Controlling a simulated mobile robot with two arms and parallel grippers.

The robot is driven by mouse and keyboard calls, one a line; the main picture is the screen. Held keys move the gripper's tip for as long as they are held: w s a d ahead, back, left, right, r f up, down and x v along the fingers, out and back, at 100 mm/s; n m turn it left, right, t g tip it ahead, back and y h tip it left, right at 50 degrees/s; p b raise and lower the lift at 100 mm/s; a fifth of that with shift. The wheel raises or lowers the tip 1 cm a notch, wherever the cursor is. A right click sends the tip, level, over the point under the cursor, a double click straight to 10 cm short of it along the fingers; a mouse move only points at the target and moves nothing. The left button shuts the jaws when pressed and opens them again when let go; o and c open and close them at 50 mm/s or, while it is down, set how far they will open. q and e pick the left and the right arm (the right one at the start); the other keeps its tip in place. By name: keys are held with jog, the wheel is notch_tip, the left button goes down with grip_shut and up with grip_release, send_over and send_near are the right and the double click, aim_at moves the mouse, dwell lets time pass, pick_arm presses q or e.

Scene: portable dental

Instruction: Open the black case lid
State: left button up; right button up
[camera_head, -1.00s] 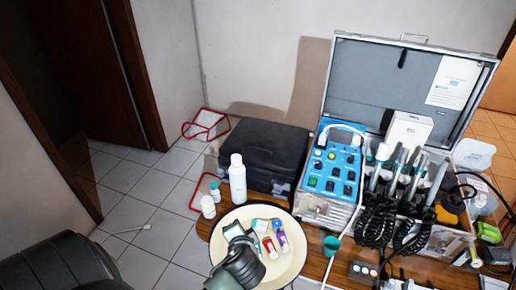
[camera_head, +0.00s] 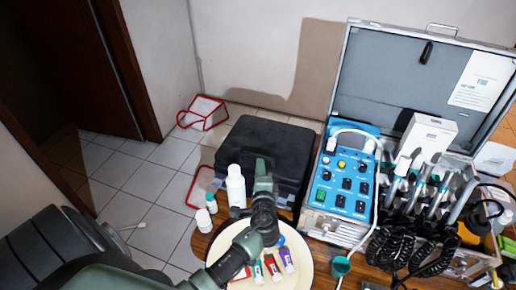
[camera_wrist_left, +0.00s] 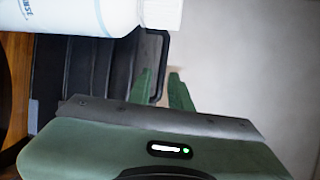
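The black case (camera_head: 262,148) lies flat with its lid shut on the wooden table, left of the blue control unit. In the left wrist view, its ribbed dark side (camera_wrist_left: 95,75) shows behind my gripper. My left gripper (camera_head: 263,165) is at the front side of the case, its fingers pointing toward it. The left wrist view shows the two green fingers (camera_wrist_left: 162,90) apart, with nothing visible between them. I cannot tell whether they touch the case. The gripper hides part of the case front. My right gripper is not in view.
A white bottle (camera_head: 236,186) stands close left of my gripper, also large in the left wrist view (camera_wrist_left: 85,15). Small bottles (camera_head: 212,202) are beside it. A round tray (camera_head: 312,270) with tubes lies under my arm. The blue unit (camera_head: 343,180) stands right.

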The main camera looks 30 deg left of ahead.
aim_at(259, 157)
pick_arm(q)
jog(key=x, duration=0.2)
jog(key=p+x, duration=0.1)
jog(key=x, duration=0.1)
jog(key=shift+w+a+r, duration=0.1)
jog(key=shift+w+r, duration=0.05)
jog(key=shift+r, duration=0.1)
jog(key=shift+x, duration=1.05)
jog(key=shift+a+f, duration=0.15)
jog(key=shift+f, duration=0.05)
grip_shut()
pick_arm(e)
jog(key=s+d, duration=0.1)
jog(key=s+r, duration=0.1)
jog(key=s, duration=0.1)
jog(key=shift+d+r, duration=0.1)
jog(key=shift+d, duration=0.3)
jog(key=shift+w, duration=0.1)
